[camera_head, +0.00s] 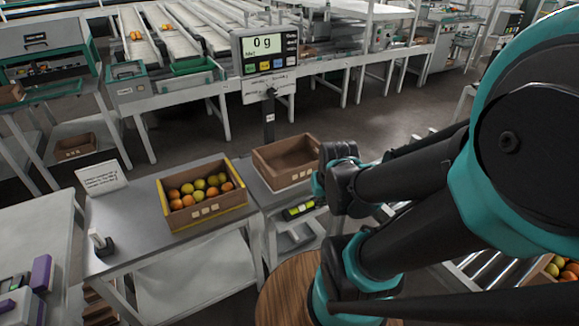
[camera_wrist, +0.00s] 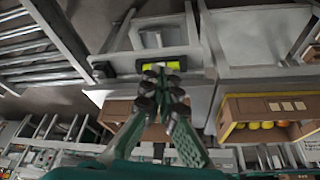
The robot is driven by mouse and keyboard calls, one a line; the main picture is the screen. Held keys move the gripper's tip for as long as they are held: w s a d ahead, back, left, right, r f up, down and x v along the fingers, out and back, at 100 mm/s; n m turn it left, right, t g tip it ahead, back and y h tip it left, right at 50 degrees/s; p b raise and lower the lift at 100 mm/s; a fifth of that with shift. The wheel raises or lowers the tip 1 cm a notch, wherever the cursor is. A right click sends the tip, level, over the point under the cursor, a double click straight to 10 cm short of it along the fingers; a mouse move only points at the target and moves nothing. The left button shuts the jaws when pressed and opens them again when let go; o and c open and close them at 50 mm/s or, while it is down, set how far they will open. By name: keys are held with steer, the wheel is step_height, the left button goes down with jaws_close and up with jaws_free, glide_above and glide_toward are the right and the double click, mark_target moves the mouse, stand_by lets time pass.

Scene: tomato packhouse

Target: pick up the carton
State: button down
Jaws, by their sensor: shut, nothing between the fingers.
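An empty brown carton (camera_head: 272,166) sits on the scale stand under the display; its right side is hidden by my arm. It also shows in the wrist view (camera_wrist: 120,111), partly behind my fingers.
A white sign (camera_head: 101,177) and a small stamp-like object (camera_head: 101,243) are on the grey table (camera_head: 135,200). A round wooden top (camera_head: 287,292) is below my arm. Rollers (camera_head: 487,270) lie at right.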

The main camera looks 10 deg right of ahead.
stand_by(0.4)
steer(key=c, duration=1.9)
jaws_free()
steer(key=shift+w+r, duration=0.1)
steer(key=shift+w, duration=0.1)
steer(key=shift+o, duration=1.3)
steer(key=w+r+n+g+h, duration=0.1)
steer(key=w+r+n, duration=0.3)
steer(key=w+n, duration=0.7)
steer(key=shift+w+a+g+h, duration=0.3)
steer(key=shift+w+a+h, duration=0.05)
steer(key=shift+h, duration=0.05)
steer(key=r+n+g+h, duration=0.1)
steer(key=n+h, duration=0.1)
steer(key=n, duration=0.9)
glide_above(308, 180)
steer(key=s+a, duration=0.2)
steer(key=a, duration=0.4)
steer(key=x, duration=1.6)
steer(key=shift+d+f, duration=0.15)
steer(key=shift+d, duration=0.25)
